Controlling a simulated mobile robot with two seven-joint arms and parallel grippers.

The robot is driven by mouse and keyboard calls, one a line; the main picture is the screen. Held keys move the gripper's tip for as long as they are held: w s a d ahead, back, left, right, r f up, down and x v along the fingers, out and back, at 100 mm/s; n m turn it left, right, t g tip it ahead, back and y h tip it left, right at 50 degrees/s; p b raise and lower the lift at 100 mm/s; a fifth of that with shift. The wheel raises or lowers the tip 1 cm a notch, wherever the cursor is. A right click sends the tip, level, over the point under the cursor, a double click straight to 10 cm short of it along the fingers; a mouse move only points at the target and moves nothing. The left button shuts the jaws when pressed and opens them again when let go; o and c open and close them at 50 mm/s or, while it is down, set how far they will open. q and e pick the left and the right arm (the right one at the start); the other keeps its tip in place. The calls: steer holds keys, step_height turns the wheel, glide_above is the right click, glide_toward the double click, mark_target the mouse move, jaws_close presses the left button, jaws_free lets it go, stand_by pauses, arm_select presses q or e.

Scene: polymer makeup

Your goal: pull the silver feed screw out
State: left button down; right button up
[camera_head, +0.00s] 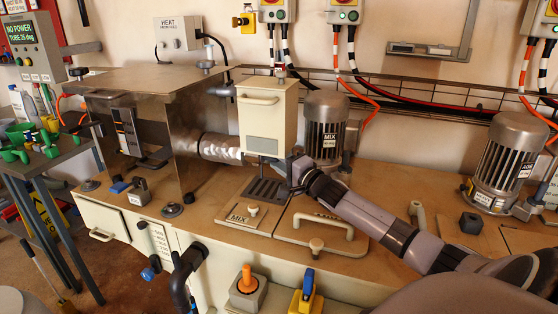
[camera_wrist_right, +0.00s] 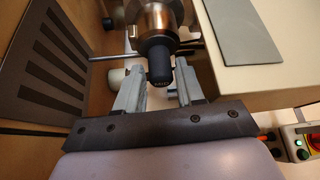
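My right gripper (camera_head: 297,170) reaches in from the right in the head view, beside the cream hopper housing (camera_head: 268,115). In the right wrist view its two grey fingers (camera_wrist_right: 159,85) stand on either side of a black knob (camera_wrist_right: 159,62) with small lettering. The knob sits on the end of a shiny metal cylinder (camera_wrist_right: 157,20), likely the feed screw's end. Whether the fingers press on the knob cannot be told. In the head view a silver tube (camera_head: 220,148) runs between the steel cabinet and the housing; the knob is hidden there. My left gripper is not in view.
A steel cabinet (camera_head: 150,85) stands left of the housing. A slotted dark plate (camera_head: 264,190), a MIX hatch (camera_head: 243,215) and a beige handle (camera_head: 325,230) lie below the gripper. A MIX motor (camera_head: 326,128) stands close behind it.

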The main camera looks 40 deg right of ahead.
steer(key=shift+r, duration=0.15)
jaws_close()
steer(key=shift+s+d+p, duration=0.2)
steer(key=shift+s+p, duration=0.15)
steer(key=shift+p, duration=0.05)
steer(key=shift+s+d, duration=0.15)
steer(key=shift+s, duration=0.1)
